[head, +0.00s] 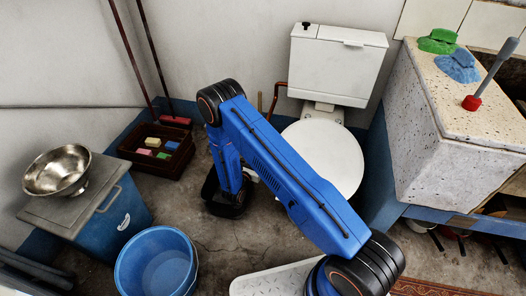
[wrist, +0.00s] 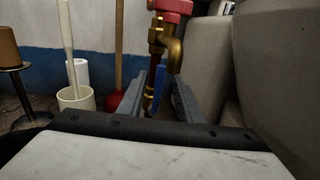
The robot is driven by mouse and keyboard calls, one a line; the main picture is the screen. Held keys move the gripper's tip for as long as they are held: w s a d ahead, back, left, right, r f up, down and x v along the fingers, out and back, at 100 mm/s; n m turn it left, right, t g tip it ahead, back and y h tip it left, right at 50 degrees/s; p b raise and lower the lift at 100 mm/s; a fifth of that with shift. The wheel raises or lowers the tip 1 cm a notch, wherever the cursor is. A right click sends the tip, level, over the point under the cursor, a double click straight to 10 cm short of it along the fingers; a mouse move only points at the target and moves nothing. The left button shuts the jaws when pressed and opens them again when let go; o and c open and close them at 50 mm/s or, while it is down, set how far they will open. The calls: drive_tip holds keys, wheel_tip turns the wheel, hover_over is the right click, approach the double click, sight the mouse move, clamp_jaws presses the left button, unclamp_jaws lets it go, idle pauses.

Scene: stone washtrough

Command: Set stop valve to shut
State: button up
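In the wrist view, a brass valve body with a spout (wrist: 168,45) and a red top (wrist: 172,8) sits on a pipe. A blue lever (wrist: 159,82) hangs roughly upright below it, in front of the pipe. My gripper (wrist: 158,92) is open, with one grey finger on each side of the blue lever. I cannot tell whether either finger touches it. In the head view, a red pipe (head: 272,103) shows beside the toilet; the lever and my gripper are hidden there, behind my blue arm.
The toilet (head: 322,158) stands close on the right; its pale side (wrist: 270,70) fills the wrist view's right. A plunger (wrist: 117,98) and a brush in a white holder (wrist: 75,98) stand left. A blue bucket (head: 156,262) and a crate (head: 128,148) are on the floor.

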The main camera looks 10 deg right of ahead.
drive_tip(key=shift+x, duration=2.1)
clamp_jaws()
